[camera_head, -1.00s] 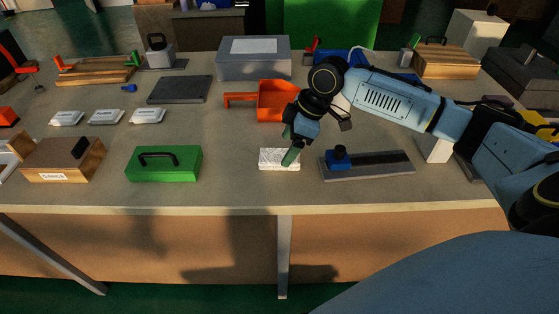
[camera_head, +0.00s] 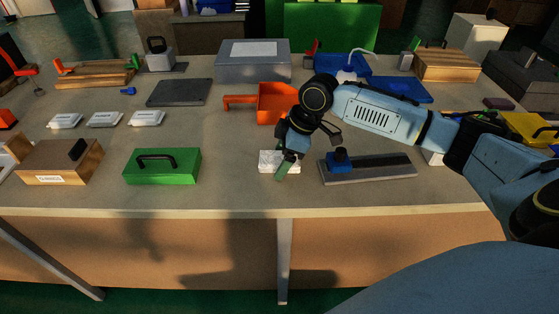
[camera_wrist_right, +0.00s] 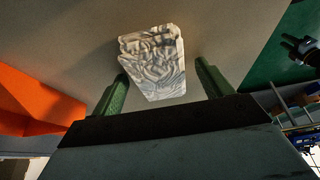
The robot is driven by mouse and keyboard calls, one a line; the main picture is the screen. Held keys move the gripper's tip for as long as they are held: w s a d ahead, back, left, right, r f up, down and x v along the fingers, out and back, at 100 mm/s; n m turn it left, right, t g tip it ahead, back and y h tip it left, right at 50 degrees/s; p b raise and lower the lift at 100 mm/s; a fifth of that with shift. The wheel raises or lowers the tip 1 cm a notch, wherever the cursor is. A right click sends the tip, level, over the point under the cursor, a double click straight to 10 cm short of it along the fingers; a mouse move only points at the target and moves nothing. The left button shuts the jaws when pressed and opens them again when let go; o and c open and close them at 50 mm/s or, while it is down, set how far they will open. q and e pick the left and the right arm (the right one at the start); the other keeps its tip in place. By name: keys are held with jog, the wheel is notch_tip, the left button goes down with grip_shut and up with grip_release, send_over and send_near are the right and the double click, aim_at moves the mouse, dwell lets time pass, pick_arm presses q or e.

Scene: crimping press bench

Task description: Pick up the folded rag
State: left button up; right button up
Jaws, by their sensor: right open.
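The folded rag (camera_head: 268,163) is a small white, grey-marbled block lying flat on the bench near its front edge. In the right wrist view the rag (camera_wrist_right: 155,62) shows ahead of the fingertips and between their lines. My right gripper (camera_head: 283,168) has green fingers and hangs over the rag in the head view, covering part of it. I cannot tell the exact gap between the fingertips and the rag. My left gripper is not in view.
A green box with a black handle (camera_head: 161,168) stands left of the rag. A dark rail with a blue block (camera_head: 368,171) lies close to its right. An orange scoop-like tray (camera_head: 272,106) is behind. The bench between the green box and the rag is clear.

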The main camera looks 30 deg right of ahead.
aim_at(282, 158)
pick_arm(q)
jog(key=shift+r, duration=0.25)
pick_arm(e)
jog(key=shift+f, duration=0.1)
jog(key=c, duration=1.1)
jog(key=shift+o, duration=0.2)
